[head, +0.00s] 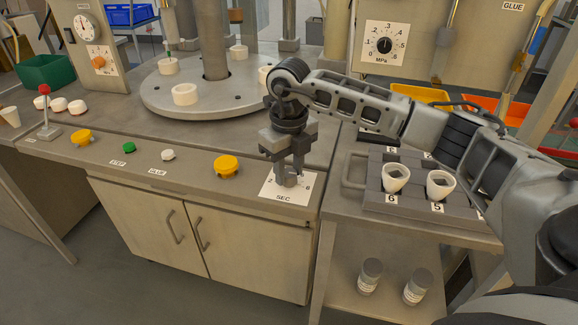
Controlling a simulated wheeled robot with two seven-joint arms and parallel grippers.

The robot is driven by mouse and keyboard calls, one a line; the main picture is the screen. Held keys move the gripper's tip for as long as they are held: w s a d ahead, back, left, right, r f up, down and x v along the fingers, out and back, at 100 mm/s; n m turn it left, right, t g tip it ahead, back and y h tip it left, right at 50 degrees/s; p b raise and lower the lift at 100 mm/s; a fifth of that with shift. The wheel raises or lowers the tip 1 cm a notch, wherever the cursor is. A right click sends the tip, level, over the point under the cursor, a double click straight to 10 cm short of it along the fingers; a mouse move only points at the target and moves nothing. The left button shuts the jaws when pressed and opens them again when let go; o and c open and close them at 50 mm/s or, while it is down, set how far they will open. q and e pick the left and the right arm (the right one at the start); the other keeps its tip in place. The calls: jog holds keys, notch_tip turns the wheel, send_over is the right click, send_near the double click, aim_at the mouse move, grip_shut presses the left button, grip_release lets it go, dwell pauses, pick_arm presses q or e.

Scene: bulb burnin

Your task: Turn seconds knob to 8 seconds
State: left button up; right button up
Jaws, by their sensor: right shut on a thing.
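The seconds dial is a white plate (283,194) marked SEC on the bench's front right corner. A few numerals show at its edges. My right gripper (287,178) points straight down over the middle of the plate and is shut on the seconds knob. The fingers hide most of the knob, and I cannot read where its pointer stands. My left gripper is not in the head view.
Left of the dial are a large yellow button (227,166), a white button (168,155) and a green button (128,147). A rotary table (215,95) stands behind. A grey tray (374,190) with white cups 6 and 5 is right of my gripper.

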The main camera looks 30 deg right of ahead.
aim_at(289, 172)
dwell(0.3)
jog(key=o, duration=1)
notch_tip(289, 172, up, 16)
jog(key=shift+r+p, duration=0.1)
jog(key=shift+p, duration=0.2)
